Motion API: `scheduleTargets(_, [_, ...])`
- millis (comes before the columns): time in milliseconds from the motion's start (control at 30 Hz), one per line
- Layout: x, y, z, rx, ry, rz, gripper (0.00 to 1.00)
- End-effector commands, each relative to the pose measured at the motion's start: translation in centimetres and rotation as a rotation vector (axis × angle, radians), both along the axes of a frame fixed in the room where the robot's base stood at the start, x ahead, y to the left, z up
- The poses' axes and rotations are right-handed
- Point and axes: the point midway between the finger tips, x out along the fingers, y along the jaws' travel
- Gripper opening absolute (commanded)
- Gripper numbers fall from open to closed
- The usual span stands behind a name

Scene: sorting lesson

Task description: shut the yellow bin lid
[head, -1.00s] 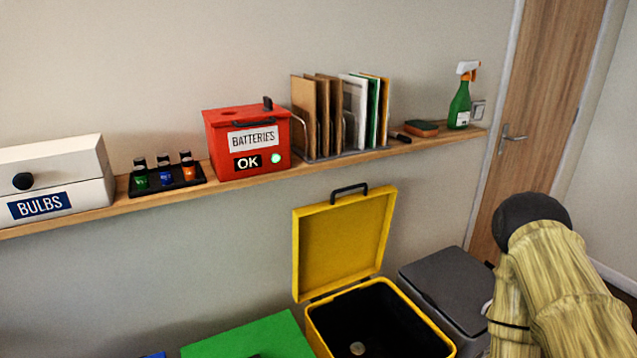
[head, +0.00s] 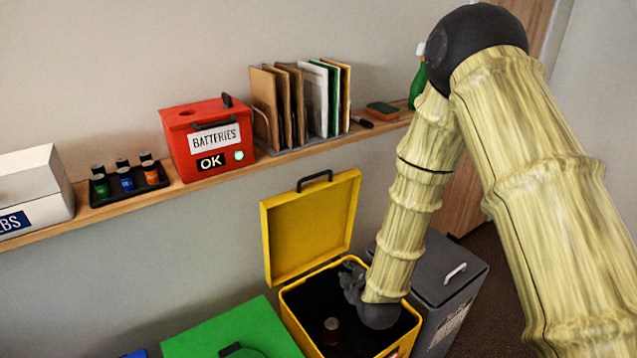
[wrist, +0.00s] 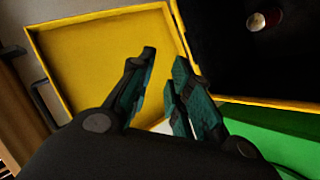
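The yellow bin (head: 297,318) stands on the floor below the shelf, and its yellow lid (head: 312,228) is raised upright at the back, with a dark handle (head: 315,179) on its top edge. A small can-like item (head: 331,330) lies inside the bin. My gripper (head: 350,280) is over the bin's opening, in front of the lid's lower part in the head view. In the wrist view my gripper (wrist: 158,85) has its fingers apart with nothing between them, and the lid's inner face (wrist: 105,60) is beyond them. I cannot tell whether it touches the lid.
A green-lidded bin (head: 230,328) stands to the left and a grey bin (head: 440,270) to the right. The shelf (head: 230,178) above carries a red batteries box (head: 208,150), a file rack with folders (head: 300,105), and a tray of small bottles (head: 130,188).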

Motion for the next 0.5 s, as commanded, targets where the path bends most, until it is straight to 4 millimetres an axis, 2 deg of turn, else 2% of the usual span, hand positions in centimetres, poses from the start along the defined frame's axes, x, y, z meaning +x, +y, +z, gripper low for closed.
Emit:
scheduleTargets(33, [2.0,1.1,3.4,-0.051,-0.081,0.039,0.19])
scheduleTargets(200, [6.4,4.1,12.1,-0.236,-0.31,0.133,0.19])
scheduleTargets(333, [8.2,5.5,16.8,-0.339,-0.426,0.166,0.19])
scheduleTargets(400, [8.7,6.1,18.4,-0.375,-0.467,0.175,0.19])
scheduleTargets(500, [9.1,6.5,19.6,-0.404,-0.495,0.182,0.19])
